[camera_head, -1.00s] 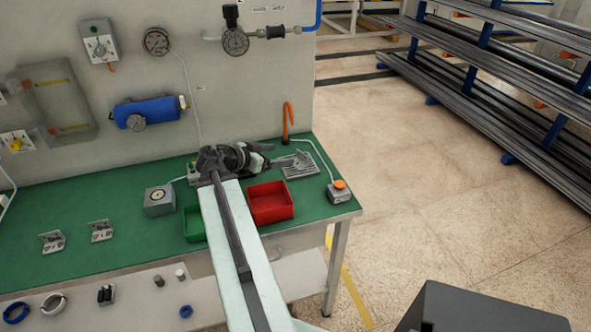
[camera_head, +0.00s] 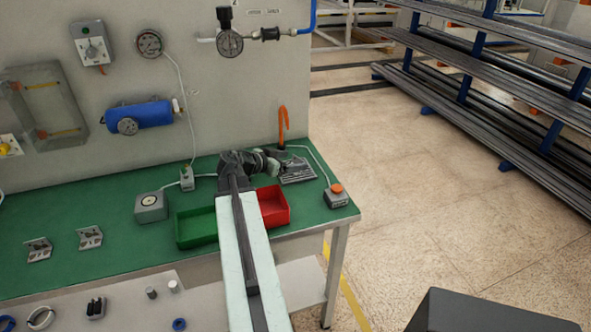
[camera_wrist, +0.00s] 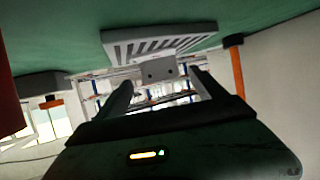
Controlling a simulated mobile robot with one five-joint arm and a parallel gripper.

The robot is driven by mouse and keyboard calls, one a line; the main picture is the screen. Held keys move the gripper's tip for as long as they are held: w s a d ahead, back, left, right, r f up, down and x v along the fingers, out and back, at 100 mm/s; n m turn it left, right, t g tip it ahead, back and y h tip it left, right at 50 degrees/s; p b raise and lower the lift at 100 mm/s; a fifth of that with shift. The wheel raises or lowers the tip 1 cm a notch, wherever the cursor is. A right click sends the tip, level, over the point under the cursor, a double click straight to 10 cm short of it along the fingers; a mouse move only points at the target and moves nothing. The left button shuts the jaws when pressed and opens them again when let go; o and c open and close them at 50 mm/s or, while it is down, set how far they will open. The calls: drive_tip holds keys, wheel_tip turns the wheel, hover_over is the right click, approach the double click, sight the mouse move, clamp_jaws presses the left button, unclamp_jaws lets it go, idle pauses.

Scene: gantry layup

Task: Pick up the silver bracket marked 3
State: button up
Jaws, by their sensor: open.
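A silver bracket (camera_wrist: 160,70) with two dark holes stands on a grey slotted plate (camera_wrist: 115,47) in the wrist view, which looks upside down. It lies ahead of and between my two dark fingers; I see no contact. No number on it is legible. My gripper (camera_wrist: 162,90) is open. In the head view my gripper (camera_head: 278,162) is over the left side of the slotted plate (camera_head: 298,174), and the bracket there is mostly hidden. Two other silver brackets, a left one (camera_head: 39,250) and a right one (camera_head: 90,238), lie far left on the green bench.
A red bin (camera_head: 275,205) and a green bin (camera_head: 196,226) sit beside my arm. An orange-topped button box (camera_head: 336,196) is at the bench's right end. An orange upright hook (camera_head: 283,125) stands behind the plate. A grey box (camera_head: 151,207) is left.

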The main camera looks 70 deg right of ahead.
sight(298, 160)
drive_tip(key=b+x, duration=0.1)
drive_tip(key=x, duration=0.3)
drive_tip(key=shift+f, duration=0.1)
drive_tip(key=c, duration=1.6)
wheel_tip(298, 160, up, 18)
drive_tip(key=p, duration=1.8)
